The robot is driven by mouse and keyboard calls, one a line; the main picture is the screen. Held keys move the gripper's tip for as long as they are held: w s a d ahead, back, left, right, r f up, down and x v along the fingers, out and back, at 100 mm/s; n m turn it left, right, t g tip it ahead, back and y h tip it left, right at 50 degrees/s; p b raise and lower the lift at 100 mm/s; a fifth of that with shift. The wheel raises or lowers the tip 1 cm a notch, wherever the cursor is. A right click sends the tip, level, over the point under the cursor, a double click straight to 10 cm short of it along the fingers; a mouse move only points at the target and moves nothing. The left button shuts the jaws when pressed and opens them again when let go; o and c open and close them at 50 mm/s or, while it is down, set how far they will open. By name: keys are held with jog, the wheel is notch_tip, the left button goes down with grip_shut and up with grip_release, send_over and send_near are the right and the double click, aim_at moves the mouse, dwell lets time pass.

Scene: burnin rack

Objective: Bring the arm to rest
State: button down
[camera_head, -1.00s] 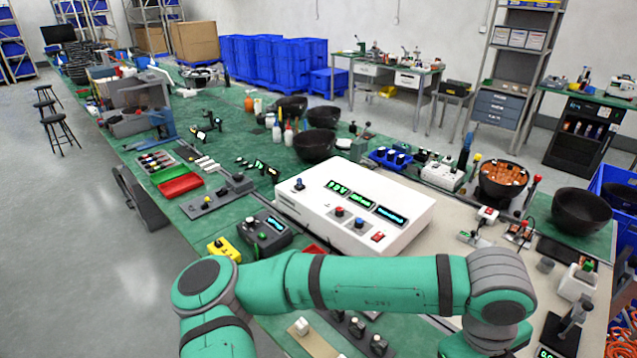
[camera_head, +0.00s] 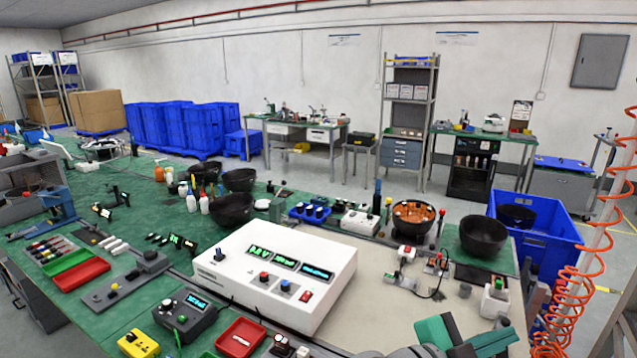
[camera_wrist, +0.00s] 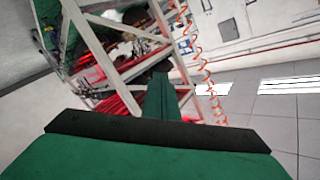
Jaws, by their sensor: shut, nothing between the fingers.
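My gripper (camera_wrist: 160,88) shows in the wrist view as a narrow green and dark shape beyond a wide dark bar and green housing. It is shut, with nothing held. The view past it is tilted, with a metal frame, an orange coiled hose and the white wall behind. In the head view only a small green and dark part of my arm (camera_head: 455,335) shows at the bottom edge, right of centre. The rest of the arm and the gripper are outside that view.
The green workbench (camera_head: 335,192) is crowded. A white power unit with green displays (camera_head: 275,275) stands at the front middle. Black bowls (camera_head: 485,238) stand on it, with a blue bin (camera_head: 565,240) to the right. An orange coiled hose (camera_head: 590,270) hangs at far right.

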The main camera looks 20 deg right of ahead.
jog(key=w+a+f+n+t, duration=0.3)
jog(key=w+a+n+t, duration=0.65)
jog(key=n+t, duration=0.35)
jog(key=a+f+n+t+y, duration=0.5)
jog(key=a+f+n+y, duration=0.4)
jog(key=a+f, duration=0.4)
jog(key=s+a+f+n+g+y, duration=0.1)
jog(key=s+a+f+n+y, duration=0.45)
jog(key=s+a+f, duration=0.6)
jog(key=s+a+f+m+g+y, duration=0.1)
jog(key=s+a+f+m+y, duration=0.1)
jog(key=s+a, duration=0.7)
jog(key=s+f, duration=0.1)
jog(key=s, duration=0.3)
jog(key=shift+s+a+f, duration=0.25)
jog(key=shift+s+a, duration=0.05)
jog(key=shift+a, duration=0.1)
